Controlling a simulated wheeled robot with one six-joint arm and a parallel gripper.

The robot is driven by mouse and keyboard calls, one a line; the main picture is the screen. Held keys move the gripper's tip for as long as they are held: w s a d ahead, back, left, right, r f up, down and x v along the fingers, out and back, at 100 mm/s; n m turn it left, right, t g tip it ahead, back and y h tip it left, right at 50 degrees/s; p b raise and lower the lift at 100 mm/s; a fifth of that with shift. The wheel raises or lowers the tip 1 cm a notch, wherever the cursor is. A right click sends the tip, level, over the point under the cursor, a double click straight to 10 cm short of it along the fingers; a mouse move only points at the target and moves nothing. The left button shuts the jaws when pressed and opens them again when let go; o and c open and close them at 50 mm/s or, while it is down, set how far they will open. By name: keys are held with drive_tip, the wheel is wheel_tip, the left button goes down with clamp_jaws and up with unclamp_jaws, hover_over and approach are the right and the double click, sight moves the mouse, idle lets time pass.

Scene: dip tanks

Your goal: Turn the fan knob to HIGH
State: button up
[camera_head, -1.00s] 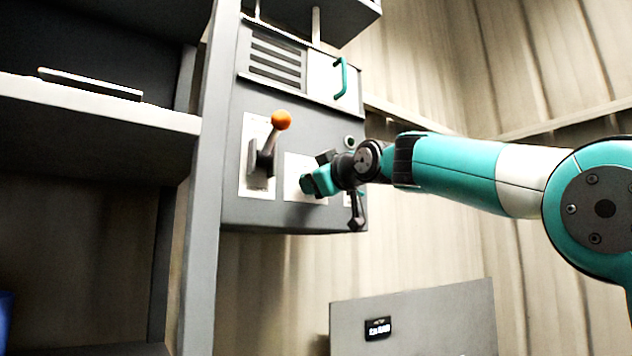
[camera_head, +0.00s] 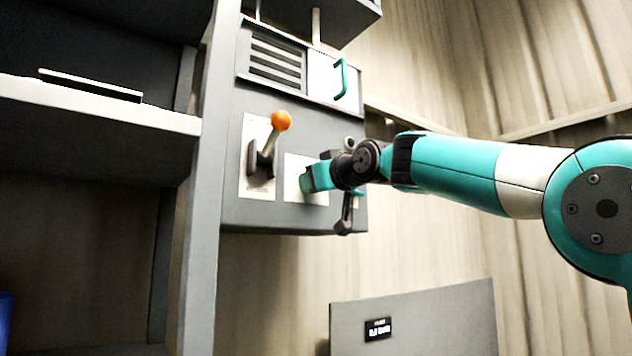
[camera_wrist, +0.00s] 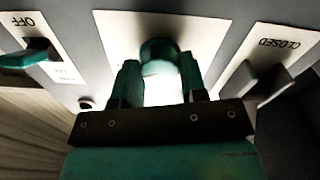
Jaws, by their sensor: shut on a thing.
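The fan knob (camera_wrist: 158,56) is a rounded teal knob on a pale plate (camera_wrist: 115,35). In the wrist view it sits between the two teal fingers of my gripper (camera_wrist: 160,82), which is shut on it. In the head view my gripper (camera_head: 310,180) is against the middle plate (camera_head: 293,166) of the grey control box (camera_head: 300,128), and the knob is hidden behind the fingers and wrist. No markings of the knob's settings can be read, so I cannot tell which setting it points to.
A lever with an orange ball (camera_head: 281,121) stands left of my gripper in the head view. The wrist view shows a plate marked CLOSED (camera_wrist: 285,45) and, opposite, a switch plate marked OFF (camera_wrist: 22,24). A grey post (camera_head: 198,200) and shelf (camera_head: 110,112) lie left.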

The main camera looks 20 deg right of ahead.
drive_tip(key=shift+f, duration=0.15)
drive_tip(key=o, duration=0.9)
drive_tip(key=shift+o, duration=0.2)
drive_tip(key=b+v, duration=0.6)
drive_tip(key=v, duration=1.1)
drive_tip(key=shift+s, duration=0.2)
